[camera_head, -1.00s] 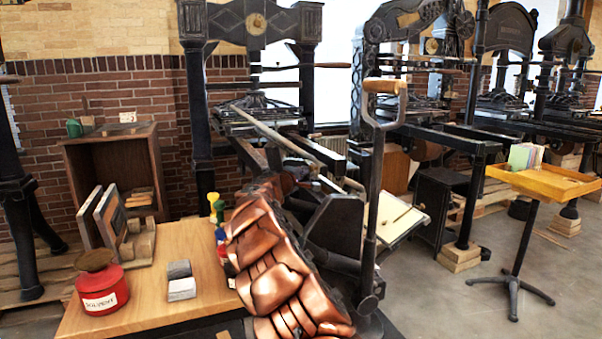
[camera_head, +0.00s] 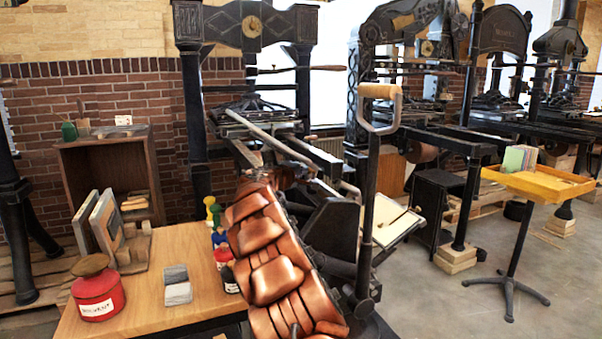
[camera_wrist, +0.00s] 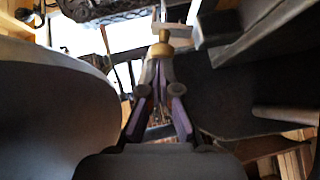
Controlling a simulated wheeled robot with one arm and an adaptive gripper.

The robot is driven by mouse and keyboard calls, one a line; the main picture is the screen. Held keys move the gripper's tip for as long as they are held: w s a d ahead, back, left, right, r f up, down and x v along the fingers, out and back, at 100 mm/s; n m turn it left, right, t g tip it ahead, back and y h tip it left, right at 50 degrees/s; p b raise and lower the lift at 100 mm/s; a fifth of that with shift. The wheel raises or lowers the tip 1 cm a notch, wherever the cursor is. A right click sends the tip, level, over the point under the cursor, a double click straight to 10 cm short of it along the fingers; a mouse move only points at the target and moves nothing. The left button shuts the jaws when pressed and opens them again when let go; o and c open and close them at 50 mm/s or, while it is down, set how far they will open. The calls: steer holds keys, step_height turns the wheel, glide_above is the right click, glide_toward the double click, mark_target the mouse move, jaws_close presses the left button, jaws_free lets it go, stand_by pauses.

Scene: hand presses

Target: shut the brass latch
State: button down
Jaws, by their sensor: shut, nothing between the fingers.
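A small brass knob (camera_wrist: 161,50) with a narrower tip shows near the top middle of the wrist view; it looks like part of the brass latch. My gripper (camera_wrist: 160,72) is shut and empty, its two dark and purple fingers meeting just below the knob in the picture. I cannot tell whether the fingertips touch it. The rest of the latch is hidden or too dark to make out. In the head view my copper-coloured arm reaches up toward the near press (camera_head: 290,147), and the gripper and latch cannot be picked out there.
A wooden bench (camera_head: 135,290) at left holds a red solvent can (camera_head: 97,297) and grey blocks (camera_head: 177,285). A tall lever with a wooden grip (camera_head: 380,91) stands close right of my arm. A yellow tray stand (camera_head: 540,182) is at right, with open floor around it.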

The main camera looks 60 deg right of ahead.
steer(key=shift+a, duration=0.1)
steer(key=w+r+b+v, duration=0.1)
steer(key=w+v, duration=0.1)
steer(key=v, duration=1)
steer(key=shift+w+a+r, duration=0.25)
steer(key=shift+a, duration=0.2)
stand_by(0.3)
